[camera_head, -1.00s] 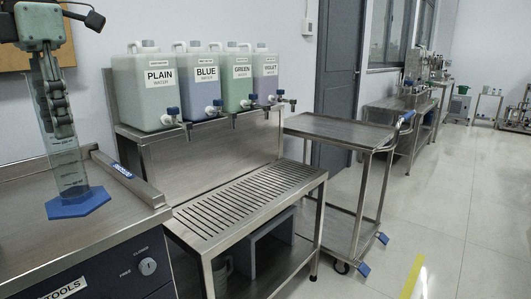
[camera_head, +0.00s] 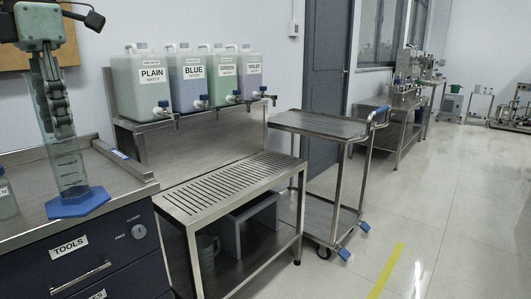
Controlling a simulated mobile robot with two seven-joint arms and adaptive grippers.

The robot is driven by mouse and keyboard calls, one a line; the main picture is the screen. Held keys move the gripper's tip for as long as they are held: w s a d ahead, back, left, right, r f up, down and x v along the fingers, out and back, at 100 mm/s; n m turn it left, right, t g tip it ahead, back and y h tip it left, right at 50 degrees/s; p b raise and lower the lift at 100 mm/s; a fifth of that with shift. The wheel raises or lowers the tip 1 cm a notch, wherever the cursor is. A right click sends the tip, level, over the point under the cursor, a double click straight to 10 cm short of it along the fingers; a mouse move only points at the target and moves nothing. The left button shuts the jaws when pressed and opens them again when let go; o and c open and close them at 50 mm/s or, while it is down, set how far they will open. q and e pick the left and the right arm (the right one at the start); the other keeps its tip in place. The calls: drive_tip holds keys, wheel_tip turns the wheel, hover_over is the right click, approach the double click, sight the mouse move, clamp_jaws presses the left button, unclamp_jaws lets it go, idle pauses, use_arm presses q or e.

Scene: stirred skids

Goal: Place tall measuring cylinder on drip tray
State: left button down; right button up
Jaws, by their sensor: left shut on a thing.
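The tall measuring cylinder (camera_head: 69,165) is clear with a blue hexagonal base (camera_head: 78,203). Whether the base touches the cabinet top is hard to tell. The drip tray (camera_head: 232,186) is the slatted steel top of the low stand to the right of the cabinet, and its slats are bare. My right gripper is not in view.
Several labelled water jugs with taps, such as the plain one (camera_head: 141,84), stand on a shelf behind the drip tray. A raised edge (camera_head: 124,160) bounds the cabinet top (camera_head: 25,190). A steel trolley (camera_head: 320,124) stands right of the tray. The floor beyond is clear.

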use_arm(q)
drive_tip(key=s+a+f+m, duration=0.1)
drive_tip(key=s+a+f, duration=0.25)
drive_tip(key=a, duration=0.45)
drive_tip(key=s+a+f+m, duration=0.1)
drive_tip(key=s+a+f, duration=0.25)
drive_tip(key=a, duration=0.55)
drive_tip(key=s+a+f+m, duration=0.1)
drive_tip(key=s+f+m, duration=0.2)
drive_tip(key=f, duration=0.5)
drive_tip(key=s+a+f+m, duration=0.1)
drive_tip(key=s+f+m, duration=0.15)
drive_tip(key=f, duration=0.55)
drive_tip(key=w+d+f+m, duration=0.5)
drive_tip(key=d+f+m, duration=0.5)
drive_tip(key=d, duration=0.4)
drive_tip(key=w+d+m, duration=0.2)
drive_tip(key=d+m, duration=0.3)
drive_tip(key=d, duration=0.4)
drive_tip(key=w+d+m, duration=0.3)
drive_tip(key=d+m, duration=0.3)
drive_tip(key=d, duration=0.3)
drive_tip(key=shift+d+f, duration=0.25)
